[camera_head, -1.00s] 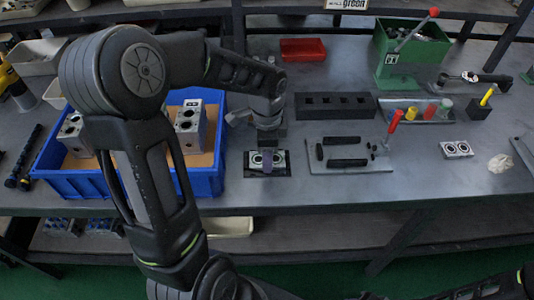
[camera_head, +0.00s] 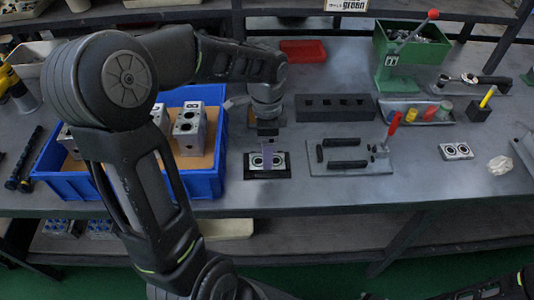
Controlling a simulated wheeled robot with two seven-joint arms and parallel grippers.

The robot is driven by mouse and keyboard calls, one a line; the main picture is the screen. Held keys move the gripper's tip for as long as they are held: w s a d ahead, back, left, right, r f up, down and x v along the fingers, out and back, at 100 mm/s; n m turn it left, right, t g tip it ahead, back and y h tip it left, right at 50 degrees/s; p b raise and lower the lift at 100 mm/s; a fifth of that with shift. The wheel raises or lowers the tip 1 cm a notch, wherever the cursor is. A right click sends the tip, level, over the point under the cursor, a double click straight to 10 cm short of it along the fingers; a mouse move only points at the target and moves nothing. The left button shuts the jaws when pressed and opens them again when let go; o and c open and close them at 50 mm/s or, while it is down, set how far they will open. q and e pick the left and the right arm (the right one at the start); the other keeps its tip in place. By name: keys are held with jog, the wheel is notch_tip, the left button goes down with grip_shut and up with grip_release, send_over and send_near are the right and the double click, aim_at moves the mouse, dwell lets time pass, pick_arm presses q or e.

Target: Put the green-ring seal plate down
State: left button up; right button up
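A pale seal plate with two round ring openings (camera_head: 256,161) lies at the dark square holder (camera_head: 283,173) on the bench, right of the blue crate. Ring colour is too small to tell. My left gripper (camera_head: 267,154) points down right over the middle of this plate. A purple-grey strip at its tip covers the plate's centre; I cannot tell whether the fingers touch the plate or are open or shut. A second two-ring plate (camera_head: 456,151) lies on the bench at the right. My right gripper is out of view; only part of that arm shows at bottom right.
A blue crate (camera_head: 205,186) with valve blocks (camera_head: 188,130) stands left. A grey plate with black bars and a red-handled lever (camera_head: 375,163) lies to the right of the holder, with a black slotted block (camera_head: 335,107) behind.

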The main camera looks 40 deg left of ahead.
pick_arm(q)
notch_tip(320, 180, up, 8)
dwell(1.0)
